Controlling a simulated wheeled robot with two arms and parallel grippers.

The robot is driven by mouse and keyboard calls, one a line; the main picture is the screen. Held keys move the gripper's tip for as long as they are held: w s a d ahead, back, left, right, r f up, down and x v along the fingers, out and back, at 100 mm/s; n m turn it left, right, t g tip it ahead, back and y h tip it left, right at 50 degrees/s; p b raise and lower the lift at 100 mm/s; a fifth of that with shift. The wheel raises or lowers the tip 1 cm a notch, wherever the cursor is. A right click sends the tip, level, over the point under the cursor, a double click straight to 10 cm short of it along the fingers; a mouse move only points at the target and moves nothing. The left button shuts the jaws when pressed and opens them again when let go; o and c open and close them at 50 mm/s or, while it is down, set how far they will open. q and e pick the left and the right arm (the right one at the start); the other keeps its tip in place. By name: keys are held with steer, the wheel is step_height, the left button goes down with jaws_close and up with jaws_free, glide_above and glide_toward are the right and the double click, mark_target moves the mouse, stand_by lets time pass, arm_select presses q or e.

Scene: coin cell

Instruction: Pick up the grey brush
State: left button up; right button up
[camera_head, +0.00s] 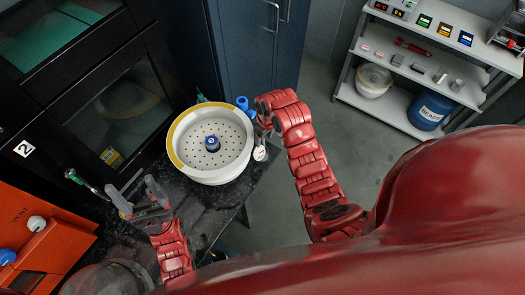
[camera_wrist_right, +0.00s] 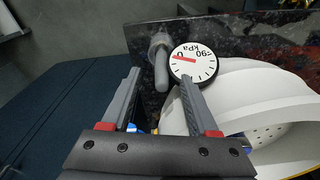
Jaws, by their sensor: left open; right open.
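No thing in view is clearly the grey brush. My right gripper (camera_wrist_right: 160,77) is open and empty, with one finger close to a round gauge. In the head view my right gripper (camera_head: 264,122) is at the right side of the white bowl, partly hidden by its own arm. My left gripper (camera_head: 136,190) is open and empty over the bench, left of the bowl.
A white bowl with a perforated plate (camera_head: 187,137) stands on the dark bench (camera_head: 215,205). A white gauge (camera_wrist_right: 193,62) is beside it. A shelf (camera_head: 455,60) stands at the back right.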

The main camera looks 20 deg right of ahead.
mark_target(263, 146)
steer(key=shift+f, duration=0.4)
step_height(263, 146, down, 5)
steer(key=shift+w+a+r+b, duration=0.1)
steer(key=shift+a+r+b, duration=0.05)
steer(key=shift+b, duration=0.65)
steer(key=shift+c, duration=0.7)
jaws_close()
